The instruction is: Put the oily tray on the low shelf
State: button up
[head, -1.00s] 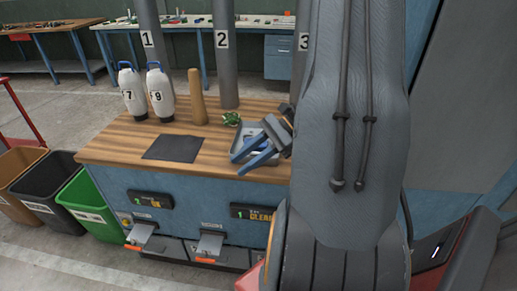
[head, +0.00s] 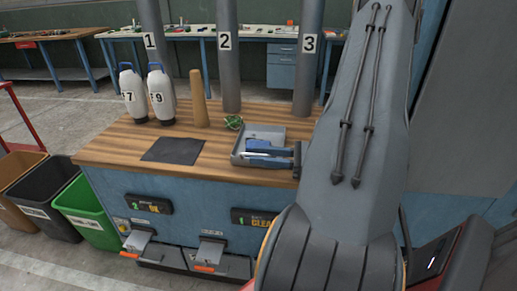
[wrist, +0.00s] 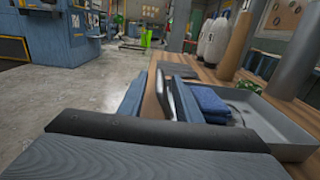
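A grey shallow tray (head: 239,158) sits on the right part of the wooden bench top, with something blue inside it. It also shows at the right in the wrist view (wrist: 285,132), where a blue pad (wrist: 208,102) lies in it. My gripper (head: 268,155) is low at the tray's near side, its two blue fingers spread apart. In the wrist view my gripper (wrist: 165,95) has a thin pale edge between its fingers, apparently the tray's near wall; I cannot tell whether they touch it. No oil is discernible. I cannot make out a low shelf.
The wooden bench (head: 122,137) also bears a dark mat (head: 174,150), two white bottles (head: 132,95), a wooden post (head: 200,98) and a green item (head: 233,122). Numbered columns (head: 231,70) stand behind. Bins, including a green one (head: 88,208), stand at the left.

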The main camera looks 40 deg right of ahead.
aim_at(242, 153)
jog(key=p+x, duration=0.1)
jog(key=x, duration=0.5)
jog(key=shift+a+r+p, duration=0.1)
jog(key=shift+r+p, duration=0.15)
jog(key=shift+p, duration=0.1)
grip_shut()
dwell(1.1)
